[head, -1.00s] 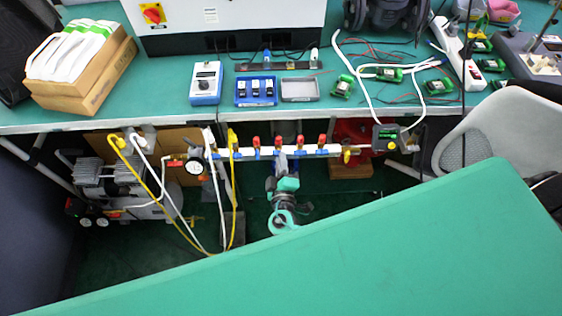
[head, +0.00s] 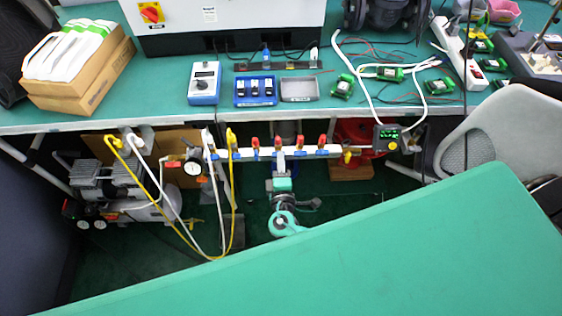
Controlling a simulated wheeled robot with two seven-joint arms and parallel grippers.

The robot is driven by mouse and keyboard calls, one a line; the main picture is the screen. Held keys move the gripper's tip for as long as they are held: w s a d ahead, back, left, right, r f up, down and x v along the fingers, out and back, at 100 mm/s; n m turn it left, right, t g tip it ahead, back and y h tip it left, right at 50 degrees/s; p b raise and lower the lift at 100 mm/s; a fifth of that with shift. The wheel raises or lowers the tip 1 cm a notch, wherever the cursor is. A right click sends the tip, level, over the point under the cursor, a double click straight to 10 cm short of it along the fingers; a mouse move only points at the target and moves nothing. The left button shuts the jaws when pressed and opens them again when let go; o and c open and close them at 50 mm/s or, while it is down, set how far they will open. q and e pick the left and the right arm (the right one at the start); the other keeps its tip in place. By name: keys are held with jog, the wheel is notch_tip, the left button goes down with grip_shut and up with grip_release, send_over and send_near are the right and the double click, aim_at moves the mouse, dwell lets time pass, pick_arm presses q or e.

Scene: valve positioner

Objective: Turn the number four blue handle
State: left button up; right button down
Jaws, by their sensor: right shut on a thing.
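A white manifold pipe (head: 336,150) runs level just below the front edge of the workbench. It carries a row of small valves with blue handles, such as one at the right (head: 321,152), with red fittings above. No handle numbers are legible. My right gripper (head: 279,158) reaches up from below to the middle of the row and is shut on a blue handle there. The fingers mostly hide that handle, so its angle cannot be told. The neighbouring blue handles (head: 256,155) and (head: 299,153) are clear of the fingers. My left gripper is not in view.
A pressure gauge (head: 190,168) and yellow hose (head: 231,200) hang left of the gripper. A small display unit (head: 387,138) sits at the pipe's right end. A green panel (head: 330,265) fills the foreground. The workbench (head: 150,85) overhangs behind.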

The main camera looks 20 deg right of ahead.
jog(key=c, duration=1.5)
grip_release()
jog(key=shift+a, duration=0.1)
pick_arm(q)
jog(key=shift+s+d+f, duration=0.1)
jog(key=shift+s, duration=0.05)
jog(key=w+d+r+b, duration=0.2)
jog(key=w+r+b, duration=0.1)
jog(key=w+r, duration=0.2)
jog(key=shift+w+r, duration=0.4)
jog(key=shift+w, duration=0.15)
pick_arm(e)
jog(key=v, duration=1.4)
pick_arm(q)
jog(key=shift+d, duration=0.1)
pick_arm(e)
jog(key=shift+w, duration=0.1)
